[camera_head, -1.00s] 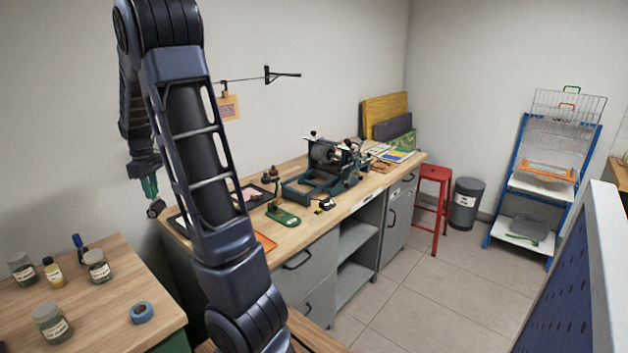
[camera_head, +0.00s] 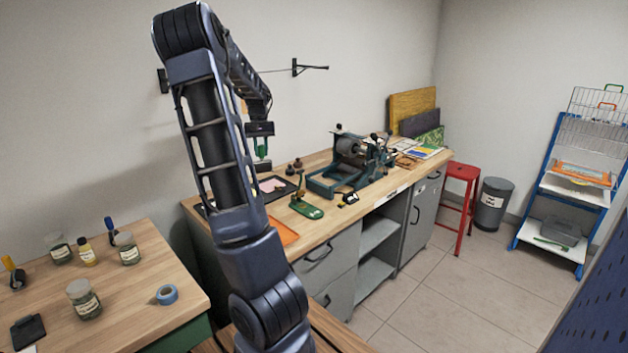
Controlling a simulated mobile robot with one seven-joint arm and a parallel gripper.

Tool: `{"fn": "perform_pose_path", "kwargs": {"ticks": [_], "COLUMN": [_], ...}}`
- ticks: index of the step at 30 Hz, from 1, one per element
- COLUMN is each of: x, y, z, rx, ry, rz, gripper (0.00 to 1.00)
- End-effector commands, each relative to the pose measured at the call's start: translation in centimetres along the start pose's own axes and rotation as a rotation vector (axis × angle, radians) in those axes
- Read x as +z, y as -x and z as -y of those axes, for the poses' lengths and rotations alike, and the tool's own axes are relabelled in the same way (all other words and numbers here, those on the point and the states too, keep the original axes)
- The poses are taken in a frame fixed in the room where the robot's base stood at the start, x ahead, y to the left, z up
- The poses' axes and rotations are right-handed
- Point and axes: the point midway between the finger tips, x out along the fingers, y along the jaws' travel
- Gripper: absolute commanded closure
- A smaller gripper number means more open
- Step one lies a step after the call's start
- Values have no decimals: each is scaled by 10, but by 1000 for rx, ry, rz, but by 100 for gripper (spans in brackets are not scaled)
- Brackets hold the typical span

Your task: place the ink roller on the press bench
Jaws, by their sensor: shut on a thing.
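My gripper (camera_head: 261,138) is shut on the green handle of the ink roller (camera_head: 262,149). The handle hangs down below the jaws, with a small dark roller end at the bottom. I cannot tell whether the roller touches anything there. The press bench has a wooden top and grey cabinets below. My arm hides part of its left end.
The press (camera_head: 350,160) stands mid-bench. Jars (camera_head: 128,249) and blue tape (camera_head: 167,294) are on the left table. A red stool (camera_head: 460,195) stands right.

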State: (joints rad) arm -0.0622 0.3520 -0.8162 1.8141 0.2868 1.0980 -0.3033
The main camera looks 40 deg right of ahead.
Motion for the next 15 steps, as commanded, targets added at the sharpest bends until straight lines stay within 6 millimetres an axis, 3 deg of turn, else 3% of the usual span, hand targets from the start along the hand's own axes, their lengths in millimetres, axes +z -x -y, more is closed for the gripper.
{"fn": "perform_pose_path", "kwargs": {"ticks": [15], "x": [1], "y": [-110], "z": [0], "rx": [3], "ry": [0], "rz": [3], "gripper": [100]}}
